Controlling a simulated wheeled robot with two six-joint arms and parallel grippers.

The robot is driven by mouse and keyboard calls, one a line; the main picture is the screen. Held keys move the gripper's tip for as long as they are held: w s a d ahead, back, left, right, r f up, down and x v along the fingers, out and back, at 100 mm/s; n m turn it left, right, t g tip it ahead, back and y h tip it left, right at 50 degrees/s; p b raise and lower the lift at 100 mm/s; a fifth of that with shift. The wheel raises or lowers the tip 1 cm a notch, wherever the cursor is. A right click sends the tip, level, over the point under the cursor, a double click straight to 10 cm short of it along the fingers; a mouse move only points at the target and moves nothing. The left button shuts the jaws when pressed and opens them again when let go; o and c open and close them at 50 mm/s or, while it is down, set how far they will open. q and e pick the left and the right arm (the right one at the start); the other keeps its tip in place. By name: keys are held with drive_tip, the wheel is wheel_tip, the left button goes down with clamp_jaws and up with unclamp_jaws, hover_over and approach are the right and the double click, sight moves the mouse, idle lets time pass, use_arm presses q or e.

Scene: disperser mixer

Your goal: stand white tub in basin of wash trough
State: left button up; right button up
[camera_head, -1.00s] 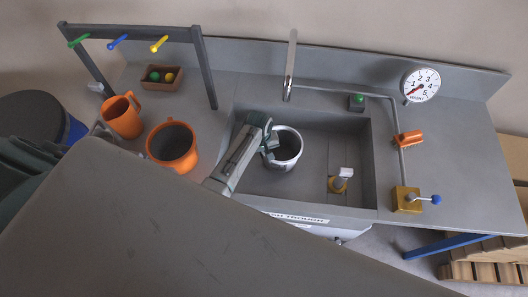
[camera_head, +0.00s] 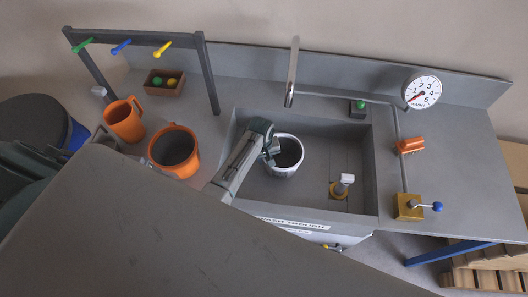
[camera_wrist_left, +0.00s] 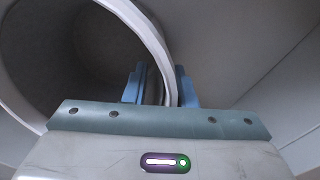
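The white tub (camera_head: 284,170) is upright inside the grey basin (camera_head: 318,207) of the wash trough, left of its middle. I cannot tell for certain whether its base touches the basin floor. My left gripper (camera_head: 271,150) reaches in over the basin's left front and is at the tub's left rim. In the left wrist view, the fingers (camera_wrist_left: 161,88) straddle the tub's wall (camera_wrist_left: 152,38), one inside and one outside, and look closed on it. The tub is empty as far as I see. My right gripper is out of view.
A yellow-based drain plug (camera_head: 341,187) stands right of the tub. A spout (camera_head: 291,75) hangs over the basin's back. A valve with a blue knob (camera_head: 410,206) and a dial (camera_head: 422,89) are at right.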

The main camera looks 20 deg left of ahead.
use_arm(q)
wheel_tip(320, 180, up, 12)
drive_tip(key=b, duration=0.1)
drive_tip(key=shift+s+a+f+b, duration=0.2)
drive_tip(key=shift+s+a+b, duration=0.05)
drive_tip(key=shift+a+b, duration=0.05)
idle(0.4)
